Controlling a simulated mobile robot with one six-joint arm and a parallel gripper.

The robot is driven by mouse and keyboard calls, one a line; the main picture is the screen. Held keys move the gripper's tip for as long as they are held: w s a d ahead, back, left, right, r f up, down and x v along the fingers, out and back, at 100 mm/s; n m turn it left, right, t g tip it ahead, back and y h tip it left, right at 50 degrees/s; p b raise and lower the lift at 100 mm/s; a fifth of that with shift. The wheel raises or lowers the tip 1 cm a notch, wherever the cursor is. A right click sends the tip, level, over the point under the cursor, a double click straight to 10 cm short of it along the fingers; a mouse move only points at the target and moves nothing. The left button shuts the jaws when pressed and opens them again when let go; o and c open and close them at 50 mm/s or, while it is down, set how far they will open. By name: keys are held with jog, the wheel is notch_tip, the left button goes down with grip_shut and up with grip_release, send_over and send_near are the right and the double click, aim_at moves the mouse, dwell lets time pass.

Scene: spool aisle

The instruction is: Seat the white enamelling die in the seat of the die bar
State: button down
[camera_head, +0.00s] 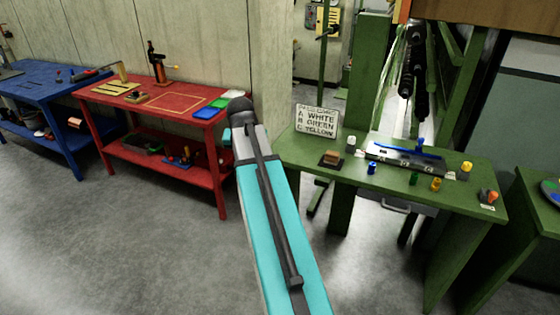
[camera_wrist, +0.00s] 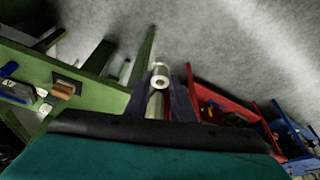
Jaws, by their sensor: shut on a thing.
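In the wrist view a pale, whitish cylinder with a hole in its end, seemingly the white enamelling die (camera_wrist: 160,71), sits between the dark fingers of my gripper (camera_wrist: 158,90). My gripper is shut on it, above the floor and off the green bench. The die bar (camera_head: 398,158) lies on the green bench with a blue lever-like part on top; its seats are too small to judge. The bar also shows at the left of the wrist view (camera_wrist: 14,93). In the head view my arm hides the gripper and the held piece.
The green bench (camera_head: 308,153) holds a sign (camera_head: 316,121) reading A white, B green, C yellow. A brown block (camera_head: 331,159), a whitish piece (camera_head: 350,144) and several coloured pieces surround the bar. A red bench (camera_head: 175,118) and blue bench (camera_head: 45,88) stand left. Open floor lies between.

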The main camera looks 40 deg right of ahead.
jog(key=w+a+r+n+y, duration=0.1)
jog(key=w+a+n, duration=0.1)
jog(key=a, duration=0.9)
jog(key=w+a+r+n+t+y, duration=0.1)
jog(key=w+a+n, duration=0.2)
jog(key=a, duration=0.9)
jog(key=w+a+r+n+y, duration=0.1)
jog(key=a+n, duration=0.3)
jog(key=a, duration=0.7)
jog(key=shift+w+a+r, duration=0.3)
jog(key=shift+w+r, duration=0.25)
jog(key=shift+w, duration=0.35)
